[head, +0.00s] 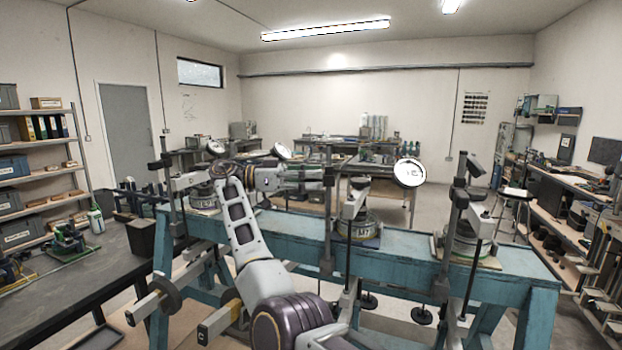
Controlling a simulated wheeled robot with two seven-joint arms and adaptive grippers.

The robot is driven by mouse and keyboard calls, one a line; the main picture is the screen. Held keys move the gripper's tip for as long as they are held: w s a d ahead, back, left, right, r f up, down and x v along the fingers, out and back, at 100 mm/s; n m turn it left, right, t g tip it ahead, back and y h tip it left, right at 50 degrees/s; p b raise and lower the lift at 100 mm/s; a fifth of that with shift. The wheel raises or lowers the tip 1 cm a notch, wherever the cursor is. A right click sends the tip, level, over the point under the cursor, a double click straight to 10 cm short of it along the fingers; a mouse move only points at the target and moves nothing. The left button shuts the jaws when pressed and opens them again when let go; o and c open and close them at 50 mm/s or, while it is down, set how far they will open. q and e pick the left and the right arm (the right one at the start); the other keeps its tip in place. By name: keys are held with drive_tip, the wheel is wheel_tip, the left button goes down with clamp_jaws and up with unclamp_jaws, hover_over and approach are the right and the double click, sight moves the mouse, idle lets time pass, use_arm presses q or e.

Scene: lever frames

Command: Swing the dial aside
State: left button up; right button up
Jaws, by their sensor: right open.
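Several round white-faced dials show above a teal bench (285,225). The clearest dial (409,172) faces me right of centre. Another dial (282,151) is tilted behind my arm, and a smaller dial (215,147) is above the left lever frame (201,192). A dark plate-like part (475,166) tops the right frame. My right gripper (323,176) is open, pointing right, left of the clearest dial and apart from it in the picture. Its fingers are small and hard to separate from the background. My left gripper is not in view.
A middle round pot (358,222) and a right one (463,240) stand on the bench beside upright dark posts. Levers and hanging weights (421,315) project at the front. A dark table (75,275) is at left, shelves beyond it.

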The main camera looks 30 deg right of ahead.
drive_tip(key=shift+r, duration=0.1)
drive_tip(key=shift+r, duration=4.9)
